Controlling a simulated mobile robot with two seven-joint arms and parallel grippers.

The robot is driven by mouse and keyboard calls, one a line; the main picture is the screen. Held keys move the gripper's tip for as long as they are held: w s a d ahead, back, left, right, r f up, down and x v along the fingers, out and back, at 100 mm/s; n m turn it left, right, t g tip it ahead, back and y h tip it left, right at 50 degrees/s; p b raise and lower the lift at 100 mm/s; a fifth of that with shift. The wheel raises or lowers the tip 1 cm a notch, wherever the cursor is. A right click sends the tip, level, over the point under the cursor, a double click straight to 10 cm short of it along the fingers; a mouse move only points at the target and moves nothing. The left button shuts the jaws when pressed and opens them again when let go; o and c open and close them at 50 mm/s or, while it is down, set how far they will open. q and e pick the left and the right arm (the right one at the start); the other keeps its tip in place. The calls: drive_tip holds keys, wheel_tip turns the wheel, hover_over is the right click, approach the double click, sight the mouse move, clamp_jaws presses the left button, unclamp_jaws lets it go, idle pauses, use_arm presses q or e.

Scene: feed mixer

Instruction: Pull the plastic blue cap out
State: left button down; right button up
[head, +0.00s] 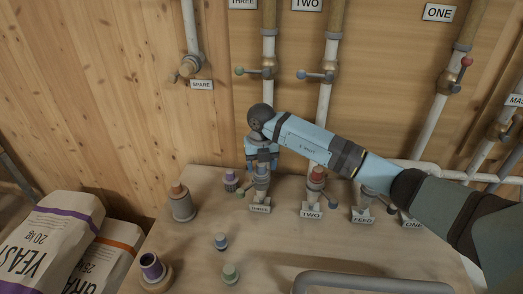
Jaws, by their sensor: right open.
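My right arm comes in from the right, and its right gripper (262,166) points down over the fitting labelled THREE (261,190). Its jaws are open, around or just above the top of that fitting; I cannot tell if they touch it. The gripper hides most of what sits on top of this fitting, so the colour of its cap is unclear. A small blue-topped cap (221,241) stands apart on the bench, in front and to the left of the gripper. My left gripper is not in view.
The bench (190,235) also holds a red-topped fitting labelled TWO (316,180), a purple-topped piece (230,182), a green-topped piece (230,273), an orange-topped grey piece (181,203) and a purple cup (151,265). A grey rail (370,283) crosses the front. Pipes line the wall behind.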

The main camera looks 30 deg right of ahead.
drive_tip(key=shift+f, duration=0.6)
drive_tip(key=c, duration=0.8)
drive_tip(key=shift+r, duration=0.15)
drive_tip(key=shift+r, duration=0.15)
drive_tip(key=shift+r+p, duration=0.55)
drive_tip(key=shift+r, duration=0.1)
drive_tip(key=shift+r, duration=0.15)
